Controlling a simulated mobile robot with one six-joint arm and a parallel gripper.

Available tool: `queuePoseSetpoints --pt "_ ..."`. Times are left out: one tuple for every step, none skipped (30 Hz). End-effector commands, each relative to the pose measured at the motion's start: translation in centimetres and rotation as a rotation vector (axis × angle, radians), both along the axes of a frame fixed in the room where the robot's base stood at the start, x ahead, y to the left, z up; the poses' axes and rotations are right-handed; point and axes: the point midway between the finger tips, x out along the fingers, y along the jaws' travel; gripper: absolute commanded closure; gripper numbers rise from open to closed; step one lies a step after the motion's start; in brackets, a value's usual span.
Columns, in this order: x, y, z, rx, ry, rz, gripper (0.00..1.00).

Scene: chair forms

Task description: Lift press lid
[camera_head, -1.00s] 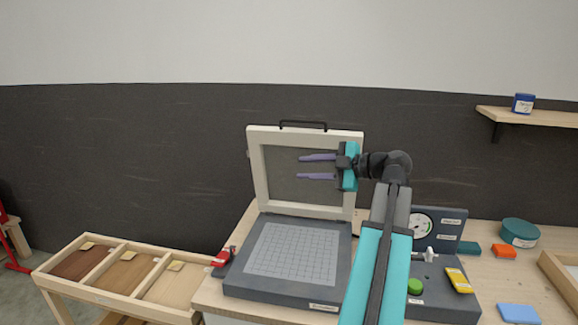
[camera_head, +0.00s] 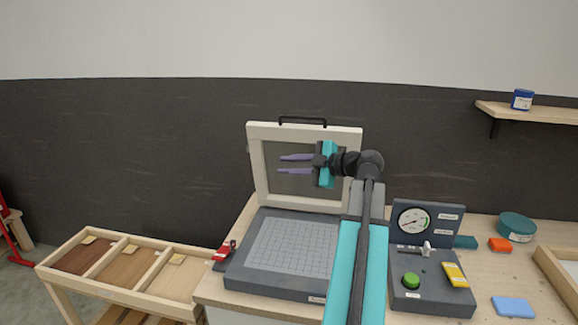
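The press lid (camera_head: 255,176) is a cream frame with a grey panel. It stands raised, nearly upright, at the back of the press. A black handle (camera_head: 303,121) is on its top edge. The dark grey press base (camera_head: 240,277) with a light gridded bed (camera_head: 292,246) lies flat below and is uncovered. My gripper (camera_head: 281,164) is in front of the lid's panel in the picture, its two purple fingers pointing left and apart with nothing between them. I cannot tell whether it touches the lid. My arm hides part of the lid's right side and the base's right edge.
A red clamp (camera_head: 225,251) sits at the press's left. A control box with a gauge (camera_head: 414,220) and green button (camera_head: 411,280) stands at its right. A wooden tray stand (camera_head: 120,262) is at left. A shelf with a blue jar (camera_head: 522,99) is upper right.

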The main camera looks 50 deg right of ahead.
Motion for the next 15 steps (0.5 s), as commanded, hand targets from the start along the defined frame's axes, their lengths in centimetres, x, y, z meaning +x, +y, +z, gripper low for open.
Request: queuePoseSetpoints --pt "0.00 0.01 0.01 0.000 0.000 0.000 0.89" --pt "0.00 0.02 0.01 0.000 0.000 0.000 0.94" --pt "0.00 0.02 0.01 0.000 0.000 0.000 1.00" --pt "0.00 0.02 0.01 0.000 0.000 0.000 1.00" --pt "0.01 0.03 0.02 0.000 0.000 0.000 1.00" --pt "0.03 0.06 0.02 0.000 0.000 0.001 1.00" --pt "0.05 0.08 0.02 0.000 0.000 0.001 1.00" --pt "0.06 0.09 0.02 0.000 0.000 0.001 1.00" --pt "0.06 0.09 0.01 0.000 0.000 0.001 1.00" --pt "0.06 0.09 0.01 0.000 0.000 0.001 1.00" --pt "0.06 0.09 0.01 0.000 0.000 0.001 1.00" --pt "0.06 0.09 0.01 0.000 0.000 0.001 1.00" --pt "0.06 0.09 0.01 0.000 0.000 0.001 1.00" --pt "0.05 0.08 0.02 0.000 0.000 0.001 1.00" --pt "0.05 0.08 0.02 0.000 0.000 0.001 1.00"
